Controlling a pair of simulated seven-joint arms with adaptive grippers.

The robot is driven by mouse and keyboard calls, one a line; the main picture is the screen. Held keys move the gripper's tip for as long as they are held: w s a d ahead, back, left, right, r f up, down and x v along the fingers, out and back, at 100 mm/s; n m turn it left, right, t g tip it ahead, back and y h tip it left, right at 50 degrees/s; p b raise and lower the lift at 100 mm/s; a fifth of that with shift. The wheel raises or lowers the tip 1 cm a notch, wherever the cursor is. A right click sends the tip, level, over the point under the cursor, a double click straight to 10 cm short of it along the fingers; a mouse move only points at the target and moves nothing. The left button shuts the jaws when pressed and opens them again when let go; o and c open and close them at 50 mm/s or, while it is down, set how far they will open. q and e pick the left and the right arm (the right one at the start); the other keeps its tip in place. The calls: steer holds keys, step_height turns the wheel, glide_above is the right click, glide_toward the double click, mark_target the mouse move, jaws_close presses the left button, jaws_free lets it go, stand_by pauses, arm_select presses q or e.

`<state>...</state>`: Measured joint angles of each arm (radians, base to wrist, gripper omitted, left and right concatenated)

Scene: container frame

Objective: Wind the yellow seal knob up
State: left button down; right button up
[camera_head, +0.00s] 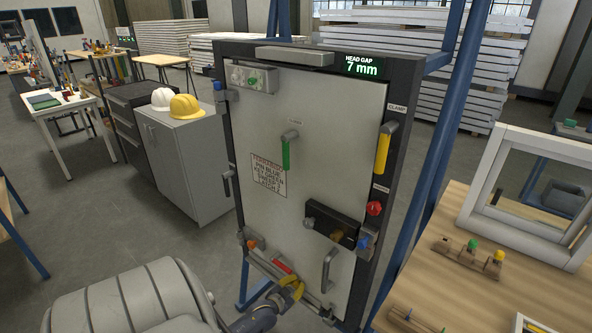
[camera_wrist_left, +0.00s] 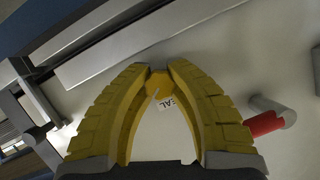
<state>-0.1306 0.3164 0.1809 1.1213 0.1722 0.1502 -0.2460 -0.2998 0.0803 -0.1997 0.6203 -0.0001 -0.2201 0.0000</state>
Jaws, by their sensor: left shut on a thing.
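The yellow seal knob (camera_wrist_left: 158,84) sits between my left gripper's fingertips in the left wrist view, beside a white tag reading "SEAL" (camera_wrist_left: 170,104). My left gripper (camera_wrist_left: 159,70) has its yellow fingers shut on the knob. In the head view my left gripper (camera_head: 296,284) is at the bottom edge of the pale door panel (camera_head: 255,215), and its fingers hide the knob there. A display at the top right of the frame (camera_head: 363,67) reads "HEAD GAP 7 mm". My right gripper is not in view.
A red-gripped handle (camera_head: 283,267) is close to my left gripper; it also shows in the wrist view (camera_wrist_left: 263,125). A grey pull handle (camera_head: 327,270) is to its right. Higher up are a green lever (camera_head: 286,153) and yellow clamp handle (camera_head: 383,152). A wooden table (camera_head: 440,285) stands right.

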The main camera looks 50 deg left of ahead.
arm_select(q)
steer(key=n+h, duration=0.3)
steer(key=n, duration=0.1)
steer(key=shift+s+a+f, duration=0.15)
steer(key=shift+s+f, duration=0.1)
steer(key=shift+s, duration=0.05)
steer(key=shift+n+t+h, duration=0.4)
steer(key=shift+n+h, duration=0.3)
steer(key=shift+n, duration=0.5)
steer(key=shift+n+h, duration=0.3)
steer(key=shift+d+f, duration=0.1)
steer(key=shift+d, duration=0.15)
steer(key=c, duration=1.6)
jaws_free()
steer(key=o, duration=0.5)
steer(key=shift+w+r, duration=0.15)
steer(key=shift+r, duration=0.05)
steer(key=shift+v, duration=6)
